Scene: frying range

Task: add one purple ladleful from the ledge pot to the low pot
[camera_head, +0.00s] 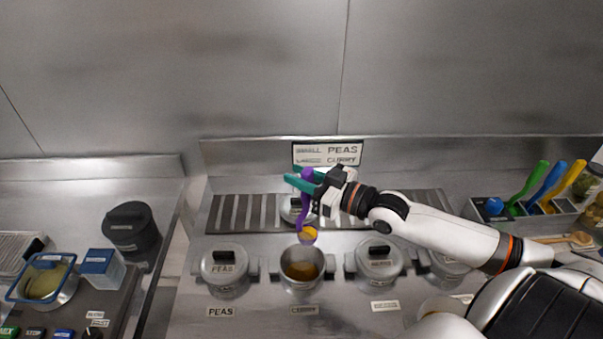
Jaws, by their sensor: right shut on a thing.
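My right gripper (305,181), with teal fingers, is shut on the purple ladle (306,205) near the top of its handle. The ladle hangs roughly upright. Its bowl (308,235) shows yellow-orange content and is at the back rim of an open metal pot (302,282), seemingly above it. That pot holds orange-yellow food, and a label in front appears to read CURRY. Another pot (290,211) stands behind on the slatted ledge, partly hidden by the ladle and gripper. I cannot tell which pots the task names. My left gripper is not in view.
Lidded pots flank the open pot: PEAS (224,270) on the left, another (380,262) on the right. A sign (328,153) stands behind. A bin (540,222) holds green, blue and yellow handles. A blue-rimmed pan (42,282) and black pot (131,232) are left.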

